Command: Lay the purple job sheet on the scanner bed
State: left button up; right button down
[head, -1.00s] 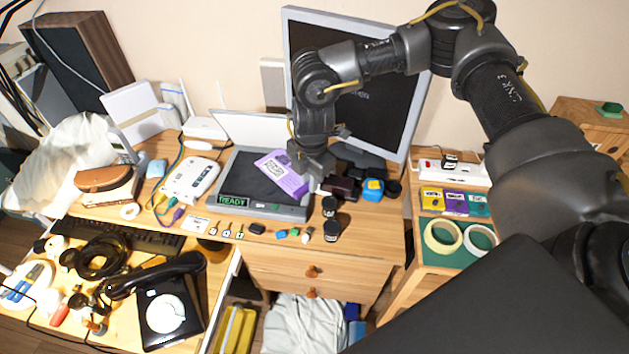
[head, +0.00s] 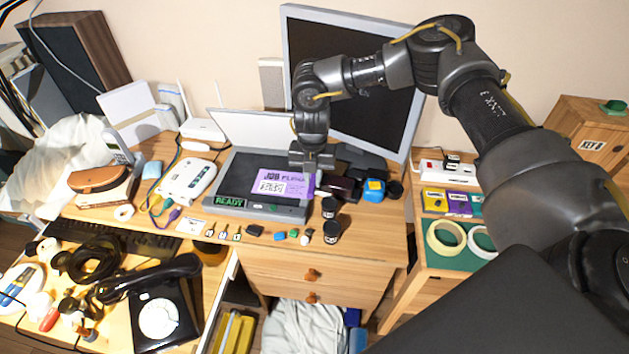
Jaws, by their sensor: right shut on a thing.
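The purple job sheet (head: 284,182), with a white printed code on it, is over the right part of the dark scanner bed (head: 240,174). It lies nearly level with the bed; I cannot tell whether it touches the glass. My right gripper (head: 314,168) points down and is shut on the sheet's right end. The scanner's white lid stands open behind the bed, and a green READY sign (head: 230,202) shows on its front. My left gripper is not in view.
A monitor (head: 352,90) stands behind the scanner. Dark jars (head: 330,230) and a blue item (head: 374,190) are close on its right. A white device (head: 188,180) stands on its left. Small items lie along the desk's front edge.

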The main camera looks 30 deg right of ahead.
jog(key=w+f+b, duration=0.1)
jog(key=b, duration=0.1)
jog(key=w+d+f+b, duration=0.1)
jog(key=w+f, duration=0.1)
jog(key=w+f+b, duration=0.1)
jog(key=b, duration=0.1)
jog(key=shift+w+d+f+b, duration=0.2)
jog(key=shift+w+d+b, duration=0.1)
jog(key=shift+w, duration=0.1)
jog(key=shift+f, duration=0.3)
jog(key=shift+s+f, duration=0.1)
jog(key=shift+f, duration=0.65)
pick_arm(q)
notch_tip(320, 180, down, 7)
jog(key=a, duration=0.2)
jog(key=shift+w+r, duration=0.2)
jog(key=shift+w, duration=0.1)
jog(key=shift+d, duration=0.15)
pick_arm(e)
jog(key=c, duration=1.4)
grip_release()
jog(key=shift+o, duration=0.5)
jog(key=shift+f, duration=0.1)
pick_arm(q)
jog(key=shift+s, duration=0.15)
